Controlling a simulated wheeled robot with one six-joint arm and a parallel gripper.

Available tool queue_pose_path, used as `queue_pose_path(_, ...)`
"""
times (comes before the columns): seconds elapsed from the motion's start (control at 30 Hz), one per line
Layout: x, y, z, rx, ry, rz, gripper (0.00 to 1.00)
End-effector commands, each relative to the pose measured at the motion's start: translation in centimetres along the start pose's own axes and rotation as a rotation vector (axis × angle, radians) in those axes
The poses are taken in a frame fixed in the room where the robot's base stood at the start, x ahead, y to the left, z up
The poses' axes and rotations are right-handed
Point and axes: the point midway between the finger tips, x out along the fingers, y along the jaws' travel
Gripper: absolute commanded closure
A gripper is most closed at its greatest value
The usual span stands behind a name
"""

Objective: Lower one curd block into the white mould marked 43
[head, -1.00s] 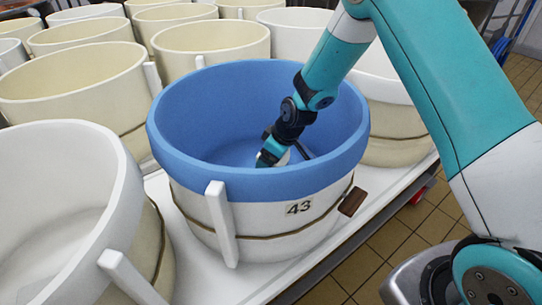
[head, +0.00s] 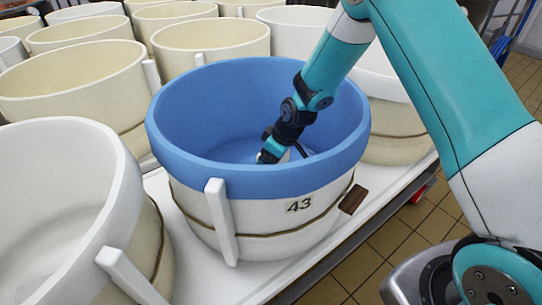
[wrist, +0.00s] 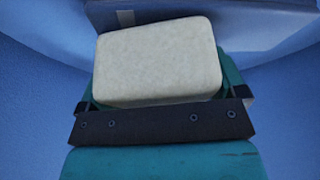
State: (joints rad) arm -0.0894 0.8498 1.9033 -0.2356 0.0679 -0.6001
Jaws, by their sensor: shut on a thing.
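The mould marked 43 (head: 270,222) stands on a white table, white outside with a blue rim and a blue inside. My gripper (head: 285,155) reaches down inside it; its lower end is partly hidden by the near rim. In the wrist view my gripper (wrist: 160,112) is shut on a pale curd block (wrist: 158,60), with blue surfaces around it. Whether the block touches the mould's bottom, I cannot tell.
Several other cream and white moulds stand close by, one at the front left (head: 60,215) and one behind to the left (head: 80,85). The white table edge (head: 385,190) and tiled floor (head: 400,240) lie to the right.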

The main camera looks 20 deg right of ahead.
Motion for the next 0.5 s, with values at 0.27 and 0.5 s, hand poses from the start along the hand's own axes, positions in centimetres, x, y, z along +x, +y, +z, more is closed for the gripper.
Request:
queue_pose_path(0.27,0.37,0.02,0.11,0.000,0.001,0.001,0.44)
queue_pose_path(0.5,0.68,0.03,0.23,0.000,0.002,0.001,0.44)
